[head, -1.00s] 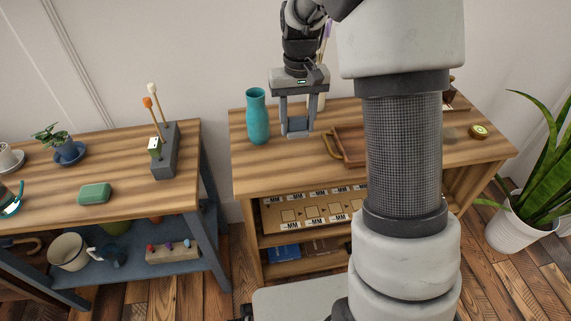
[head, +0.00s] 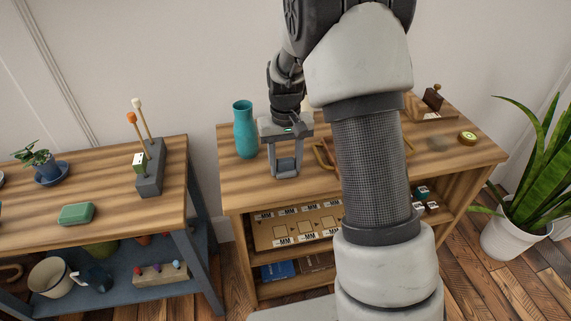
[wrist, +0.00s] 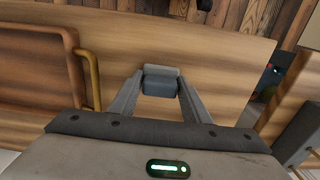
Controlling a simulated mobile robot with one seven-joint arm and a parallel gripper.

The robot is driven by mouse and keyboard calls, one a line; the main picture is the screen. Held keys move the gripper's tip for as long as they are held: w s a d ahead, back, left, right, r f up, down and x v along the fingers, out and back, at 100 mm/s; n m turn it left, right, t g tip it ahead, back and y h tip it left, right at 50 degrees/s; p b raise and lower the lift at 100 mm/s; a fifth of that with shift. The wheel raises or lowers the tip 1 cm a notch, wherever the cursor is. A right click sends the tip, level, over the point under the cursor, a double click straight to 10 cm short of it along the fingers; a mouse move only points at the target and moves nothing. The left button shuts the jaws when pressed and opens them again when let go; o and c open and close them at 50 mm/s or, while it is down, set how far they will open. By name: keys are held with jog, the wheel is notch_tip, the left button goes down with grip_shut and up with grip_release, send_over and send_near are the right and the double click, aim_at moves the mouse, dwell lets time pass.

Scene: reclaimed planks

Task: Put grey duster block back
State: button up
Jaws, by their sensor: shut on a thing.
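The grey duster block (wrist: 160,84) is a small block, lighter grey along its upper part in the wrist view. My gripper (head: 285,172) is shut on it, with one finger on each side. In the head view the gripper is low over the front left part of the wooden tabletop (head: 225,172), right of a teal vase. The block is small in the head view (head: 285,174). I cannot tell whether its underside touches the tabletop.
The teal vase (head: 245,132) stands just left of my gripper. A brown tray with a handle (wrist: 40,66) lies close by, partly hidden by my arm in the head view. A second table (head: 110,205) at left holds a green box (head: 76,213) and a grey holder (head: 150,170).

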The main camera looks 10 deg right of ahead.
jog(key=shift+f, duration=0.2)
jog(key=o, duration=1.1)
jog(key=shift+r, duration=0.1)
